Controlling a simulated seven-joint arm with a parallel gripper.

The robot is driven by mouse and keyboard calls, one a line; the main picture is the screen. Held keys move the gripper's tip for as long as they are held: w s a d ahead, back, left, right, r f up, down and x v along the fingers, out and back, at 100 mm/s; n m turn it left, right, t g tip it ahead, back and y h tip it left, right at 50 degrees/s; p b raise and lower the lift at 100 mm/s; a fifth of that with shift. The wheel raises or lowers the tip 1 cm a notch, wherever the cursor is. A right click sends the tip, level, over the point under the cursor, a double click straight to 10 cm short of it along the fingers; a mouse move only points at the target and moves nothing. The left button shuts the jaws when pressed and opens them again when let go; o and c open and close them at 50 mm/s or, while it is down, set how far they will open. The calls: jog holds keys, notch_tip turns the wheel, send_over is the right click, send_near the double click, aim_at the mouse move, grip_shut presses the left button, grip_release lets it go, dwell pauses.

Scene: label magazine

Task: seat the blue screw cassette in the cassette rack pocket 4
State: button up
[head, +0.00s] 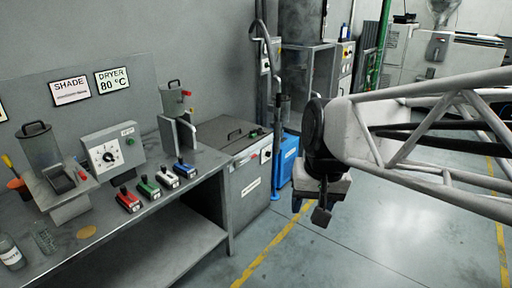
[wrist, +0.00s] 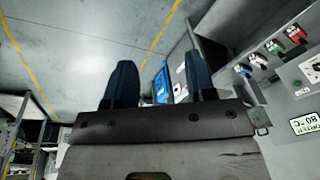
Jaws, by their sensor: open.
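The blue screw cassette (head: 184,168) stands on the workbench at the right end of a row with a white, a green and a red cassette. It also shows small in the wrist view (wrist: 243,70). My gripper (head: 322,208) hangs over the floor to the right of the bench, well apart from the cassettes. In the wrist view its two dark fingers (wrist: 160,82) are spread with nothing between them. I cannot make out a cassette rack or its pocket 4 for certain in either view.
The grey workbench (head: 120,225) also carries a dial box (head: 113,150), a grey hopper unit (head: 62,190), and a jar (head: 10,252). A grey cabinet (head: 240,170) stands between bench and gripper, with a blue unit (head: 285,160) behind. Open floor lies below my arm.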

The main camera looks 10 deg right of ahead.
jog(key=s+d+f+n+h, duration=0.1)
jog(key=s+d+f, duration=0.1)
jog(key=s+f, duration=0.2)
jog(key=s, duration=0.3)
jog(key=shift+s+t, duration=0.3)
jog(key=shift+s, duration=0.05)
